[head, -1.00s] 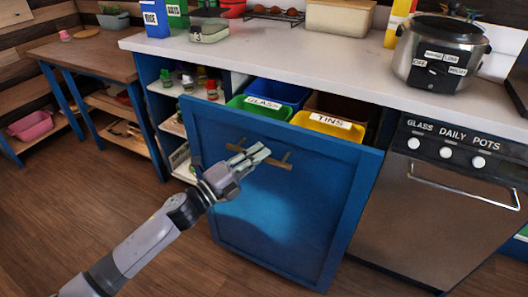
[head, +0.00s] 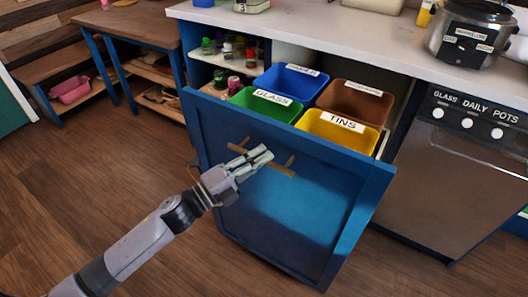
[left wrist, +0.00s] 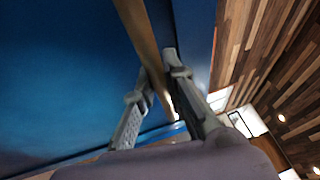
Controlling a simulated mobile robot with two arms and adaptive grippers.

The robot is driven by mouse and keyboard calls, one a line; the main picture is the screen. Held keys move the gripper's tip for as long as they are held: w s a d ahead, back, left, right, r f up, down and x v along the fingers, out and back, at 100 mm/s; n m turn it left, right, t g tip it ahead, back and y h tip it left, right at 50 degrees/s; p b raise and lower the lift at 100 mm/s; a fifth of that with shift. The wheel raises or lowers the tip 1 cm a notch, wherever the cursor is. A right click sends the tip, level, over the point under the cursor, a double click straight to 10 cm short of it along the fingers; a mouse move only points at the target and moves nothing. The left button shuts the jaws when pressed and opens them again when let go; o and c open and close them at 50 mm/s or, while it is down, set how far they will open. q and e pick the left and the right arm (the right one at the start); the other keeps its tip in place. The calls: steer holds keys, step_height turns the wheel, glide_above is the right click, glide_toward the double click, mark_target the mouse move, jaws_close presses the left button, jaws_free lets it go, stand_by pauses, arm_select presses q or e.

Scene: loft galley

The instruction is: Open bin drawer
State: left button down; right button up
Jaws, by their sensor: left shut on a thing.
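The blue bin drawer (head: 290,205) stands pulled out from under the counter. Its front carries a brown bar handle (head: 281,166). Inside it are a green bin (head: 240,98) labelled GLASS, a yellow bin (head: 352,143) labelled TINS, a blue bin (head: 275,79) and a brown bin (head: 370,97). My left gripper (head: 262,158) is at the middle of the handle, shut on it. In the left wrist view the handle (left wrist: 138,35) runs between the two fingers (left wrist: 160,105). The right gripper is not in view.
A steel dishwasher (head: 440,180) is right of the drawer. The pale counter (head: 330,35) above holds a cooker (head: 470,35). Open shelves with jars (head: 228,50) and a wooden side table (head: 125,22) are at left. The wooden floor (head: 130,185) before the drawer is clear.

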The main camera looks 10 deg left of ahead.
arm_select(q)
steer(key=shift+s, duration=0.2)
steer(key=c, duration=1.6)
jaws_free()
steer(key=shift+c, duration=0.2)
steer(key=shift+a, duration=0.1)
steer(key=v, duration=1.2)
steer(key=shift+f, duration=0.1)
